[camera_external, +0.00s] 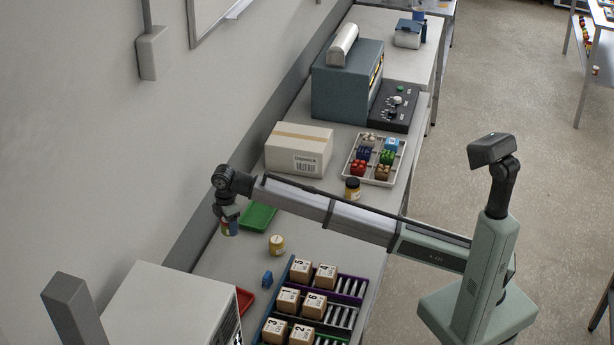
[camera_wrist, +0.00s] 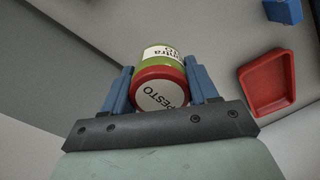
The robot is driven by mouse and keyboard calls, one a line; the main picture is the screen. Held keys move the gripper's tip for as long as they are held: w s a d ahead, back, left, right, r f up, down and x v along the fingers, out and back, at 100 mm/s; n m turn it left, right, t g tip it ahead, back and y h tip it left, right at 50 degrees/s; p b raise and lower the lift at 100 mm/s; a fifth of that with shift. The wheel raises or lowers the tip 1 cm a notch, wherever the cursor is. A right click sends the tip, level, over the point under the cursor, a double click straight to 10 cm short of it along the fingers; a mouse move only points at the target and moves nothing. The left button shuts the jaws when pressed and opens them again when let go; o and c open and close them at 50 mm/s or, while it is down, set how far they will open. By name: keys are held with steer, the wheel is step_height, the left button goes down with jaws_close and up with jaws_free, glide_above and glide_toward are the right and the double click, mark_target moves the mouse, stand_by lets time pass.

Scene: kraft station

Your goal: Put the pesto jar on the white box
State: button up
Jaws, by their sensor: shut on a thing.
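My gripper (camera_external: 229,222) is held above the far-left side of the bench, beside the green tray. In the wrist view, the blue fingers of my gripper (camera_wrist: 160,75) are shut on the pesto jar (camera_wrist: 159,92), one on each side. The jar has a red lid marked PESTO, a green band and a pale label. In the external view the jar is mostly hidden by the fingers. A pale box with tan tape and a printed label (camera_external: 298,150) lies on the bench behind my arm. A larger white box-shaped unit (camera_external: 165,305) stands at the front left.
A green tray (camera_external: 258,217) and a yellow jar (camera_external: 277,245) are near my gripper. A red tray (camera_wrist: 268,82) and a blue item (camera_wrist: 284,11) show in the wrist view. A rack of numbered blocks (camera_external: 318,311), a dark jar (camera_external: 352,189) and a compartment tray (camera_external: 397,173) take up bench room.

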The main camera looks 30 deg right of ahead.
steer(key=w+d+r+m, duration=0.2)
steer(key=w+d, duration=0.9)
steer(key=d, duration=0.1)
steer(key=w+d+r+m, duration=0.2)
steer(key=w+d+r, duration=0.1)
steer(key=w+d, duration=0.85)
step_height(320, 180, up, 8)
steer(key=m, duration=0.1)
glide_above(299, 137)
steer(key=n, duration=0.6)
steer(key=shift+w+d+f, duration=0.1)
steer(key=shift+w+f, duration=0.05)
steer(key=shift+f, duration=4.85)
steer(key=shift+f, duration=0.1)
steer(key=o, duration=1.2)
